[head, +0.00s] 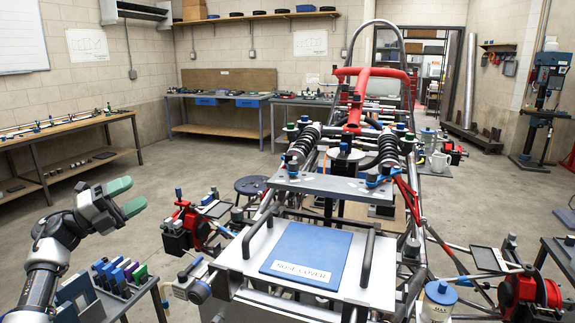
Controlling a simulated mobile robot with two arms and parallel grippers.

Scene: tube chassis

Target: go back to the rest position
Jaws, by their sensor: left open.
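My left gripper (127,197) is at the left of the head view, at the end of my left arm. Its two green-tipped fingers are apart, with nothing between them. It hangs in free air, above and beyond a small stand holding a row of coloured items (118,275). The tube chassis (262,225) fills the middle and right of the view, clear of the gripper. My right gripper does not show.
A blue panel marked "NOSE COVER" (308,252) lies on the chassis front between two black handles. A red hub (183,229) sticks out on its left side. A workbench (70,128) stands along the left wall. Open floor (150,175) lies between bench and chassis.

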